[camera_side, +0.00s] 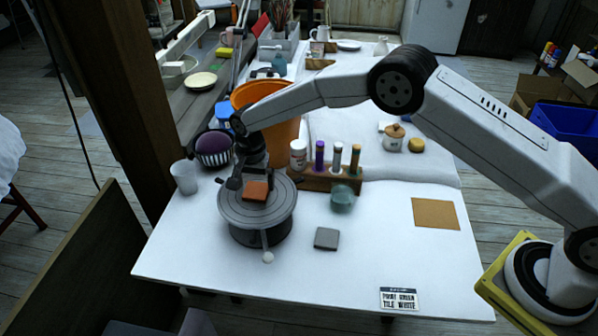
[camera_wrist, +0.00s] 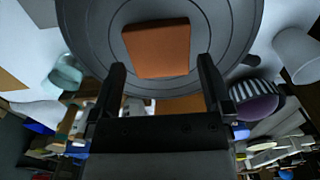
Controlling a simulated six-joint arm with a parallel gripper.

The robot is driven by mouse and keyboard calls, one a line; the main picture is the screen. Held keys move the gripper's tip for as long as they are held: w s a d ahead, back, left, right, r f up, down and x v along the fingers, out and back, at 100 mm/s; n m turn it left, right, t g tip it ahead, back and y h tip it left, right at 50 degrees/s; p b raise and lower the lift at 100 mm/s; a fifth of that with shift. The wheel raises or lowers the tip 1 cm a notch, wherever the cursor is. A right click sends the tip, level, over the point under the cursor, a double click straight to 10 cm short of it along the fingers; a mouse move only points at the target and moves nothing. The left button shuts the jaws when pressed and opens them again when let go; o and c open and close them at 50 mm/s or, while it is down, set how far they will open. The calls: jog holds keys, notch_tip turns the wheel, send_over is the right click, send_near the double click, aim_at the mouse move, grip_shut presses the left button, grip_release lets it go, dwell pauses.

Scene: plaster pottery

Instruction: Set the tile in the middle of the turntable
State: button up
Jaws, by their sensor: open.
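A terracotta-orange square tile (camera_side: 256,190) lies flat on the grey round turntable (camera_side: 237,213), at or close to its middle. The wrist view shows the tile (camera_wrist: 157,48) inside the rings of the turntable (camera_wrist: 85,30), turned slightly. My gripper (camera_side: 252,180) is above the turntable, close to the tile. In the wrist view, my gripper (camera_wrist: 162,72) has its fingers wide apart with nothing between them, and the tile lies just past the fingertips. Whether a finger touches the turntable cannot be told.
A grey square tile (camera_side: 326,238) lies on the table, right of the turntable. An orange bucket (camera_side: 281,128), a purple ball in a striped bowl (camera_side: 213,148), a white cup (camera_side: 184,177), a wooden bottle rack (camera_side: 327,181) and a green glass jar (camera_side: 342,198) stand nearby.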

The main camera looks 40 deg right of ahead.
aim_at(259, 189)
notch_tip(259, 189, up, 10)
jog(key=shift+r, duration=0.2)
dwell(0.3)
dwell(0.4)
jog(key=s+d+r+n+t, duration=0.1)
jog(key=s+d+r+n, duration=0.3)
jog(key=s+d, duration=0.75)
jog(key=s+d+f+n, duration=0.1)
jog(key=s+d+n, duration=0.1)
jog(key=s, duration=0.6)
jog(key=s+d+f+n+t, duration=0.1)
jog(key=s+d+n, duration=0.2)
jog(key=s, duration=0.6)
jog(key=shift+d+t, duration=0.3)
jog(key=shift+d, duration=0.85)
